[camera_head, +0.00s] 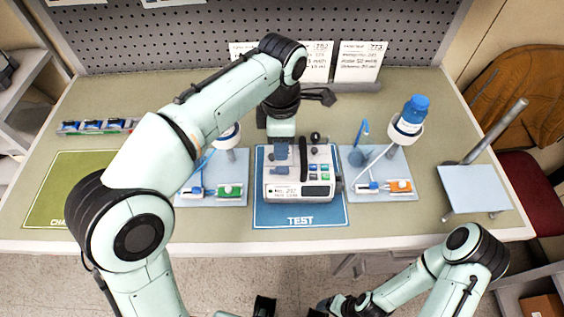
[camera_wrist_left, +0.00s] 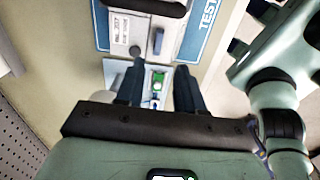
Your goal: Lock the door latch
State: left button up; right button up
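The white infusion pump (camera_head: 317,191) stands on the blue TEST mat (camera_head: 262,213). It also shows at the top of the left wrist view (camera_wrist_left: 173,50). A small blue-grey lever (camera_wrist_left: 158,41) sits on the pump there beside a dark handle; I cannot tell whether it is the door latch or whether it is locked. My left gripper (camera_head: 281,150) is over the pump's left rear part, and its arm hides part of the bench. In the left wrist view its two dark fingers (camera_wrist_left: 160,88) are apart with nothing held between them. My right gripper is only partly visible at the bottom edge.
Stands flank the pump: the left has a green clamp (camera_head: 230,190), the right an orange clamp (camera_head: 400,186) and blue-capped bottle (camera_head: 413,112). A tilted pale plate on a pole (camera_head: 475,190) stands at far right. A green mat (camera_head: 50,175) lies left. Pegboard closes the back.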

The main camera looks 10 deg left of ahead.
aim_at(281, 167)
pick_arm(q)
notch_tip(281, 167, down, 9)
jog(key=shift+w+f+b, duration=0.1)
jog(key=shift+b, duration=0.6)
grip_shut()
